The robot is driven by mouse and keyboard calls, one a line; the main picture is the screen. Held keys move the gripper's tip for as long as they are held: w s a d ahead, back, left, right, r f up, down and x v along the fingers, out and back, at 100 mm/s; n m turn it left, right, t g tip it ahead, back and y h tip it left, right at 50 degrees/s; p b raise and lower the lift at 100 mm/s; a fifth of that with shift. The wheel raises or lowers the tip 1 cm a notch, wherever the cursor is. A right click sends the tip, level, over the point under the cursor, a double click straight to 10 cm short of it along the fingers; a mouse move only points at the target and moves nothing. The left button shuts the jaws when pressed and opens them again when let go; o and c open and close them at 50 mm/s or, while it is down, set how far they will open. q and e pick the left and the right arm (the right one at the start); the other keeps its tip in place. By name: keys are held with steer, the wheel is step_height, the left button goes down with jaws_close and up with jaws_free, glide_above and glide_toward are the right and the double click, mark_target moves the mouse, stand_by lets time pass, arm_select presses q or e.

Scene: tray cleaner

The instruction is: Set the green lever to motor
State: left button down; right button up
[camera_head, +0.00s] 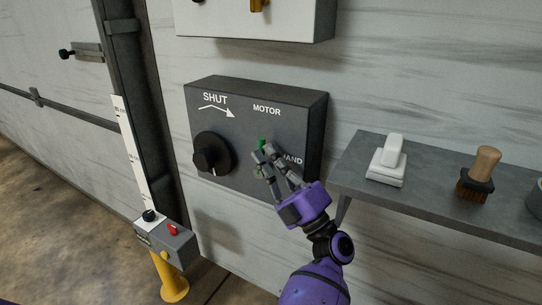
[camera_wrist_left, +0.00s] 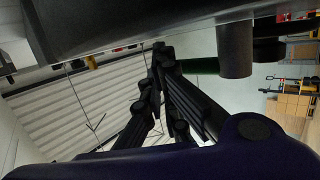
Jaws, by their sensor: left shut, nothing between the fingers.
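The grey control box (camera_head: 235,180) on the wall carries the words SHUT, MOTOR and HAND, and a round black knob (camera_head: 212,156) at its left. The green lever (camera_head: 262,143) shows as a small green piece below the MOTOR label; my fingers hide most of it, so its exact setting is unclear. A dark green bar (camera_wrist_left: 200,66) shows in the left wrist view, just beyond the fingertips. My left gripper (camera_head: 263,152) is shut and empty, its fingertips at the lever in front of the box. In the left wrist view, its fingers (camera_wrist_left: 162,56) come together near the box.
A grey shelf (camera_head: 432,200) to the right bears a white block-shaped item (camera_head: 389,160) and a wooden-handled brush (camera_head: 479,174). A white panel (camera_head: 290,22) hangs above the box. A yellow post with a button box (camera_head: 168,240) stands at lower left.

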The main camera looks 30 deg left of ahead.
arm_select(q)
steer(key=v, duration=1.2)
stand_by(0.3)
